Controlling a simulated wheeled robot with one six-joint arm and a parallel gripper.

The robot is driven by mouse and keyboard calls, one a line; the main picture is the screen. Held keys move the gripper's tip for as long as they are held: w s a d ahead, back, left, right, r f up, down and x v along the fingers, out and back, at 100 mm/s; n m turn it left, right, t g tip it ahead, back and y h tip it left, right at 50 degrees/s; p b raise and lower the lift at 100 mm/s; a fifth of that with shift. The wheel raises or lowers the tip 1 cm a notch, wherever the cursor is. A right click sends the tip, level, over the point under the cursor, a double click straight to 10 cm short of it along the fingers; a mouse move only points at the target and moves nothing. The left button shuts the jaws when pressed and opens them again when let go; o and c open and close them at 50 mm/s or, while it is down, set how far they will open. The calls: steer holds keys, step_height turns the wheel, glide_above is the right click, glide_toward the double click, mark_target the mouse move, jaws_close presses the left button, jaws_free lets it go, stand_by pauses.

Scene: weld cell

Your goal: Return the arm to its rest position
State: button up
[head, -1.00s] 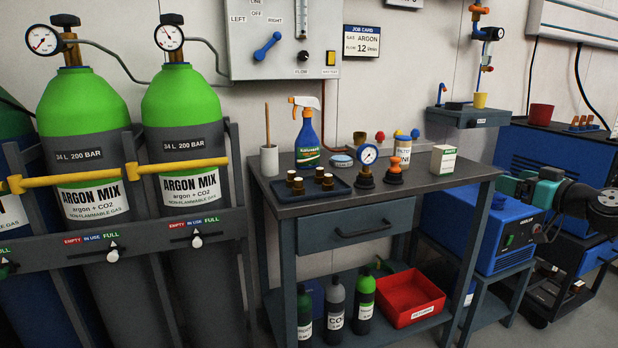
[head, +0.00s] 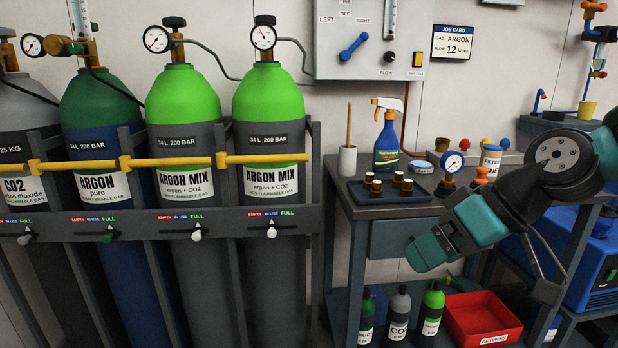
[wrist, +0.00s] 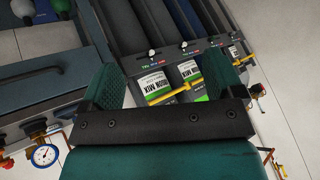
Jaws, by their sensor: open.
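My arm reaches in from the right edge of the head view, in front of the workbench (head: 345,195). Its dark and teal links cover the bench's right part. My gripper (wrist: 180,88) shows in the wrist view with its two teal fingers spread apart. Nothing is held between them. Beyond the fingers, in the wrist view, are the argon mix cylinders (wrist: 189,70) and their rack, at some distance and not touched. In the head view the gripper's fingertips cannot be made out clearly.
A rack at the left holds several gas cylinders (head: 185,95) behind a yellow bar. The bench carries a spray bottle (head: 387,140), a dark tray (head: 372,192) and a gauge (head: 453,163) close to my arm. A red bin (head: 484,318) is on the lower shelf.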

steer(key=s+a+f+g+h, duration=0.2)
steer(key=s+a+g+h, duration=0.1)
steer(key=s, duration=1.3)
step_height(320, 180, up, 20)
steer(key=p, duration=1.9)
steer(key=shift+w+a+f+p, duration=0.15)
steer(key=shift+w+p, duration=0.1)
steer(key=shift+p, duration=0.1)
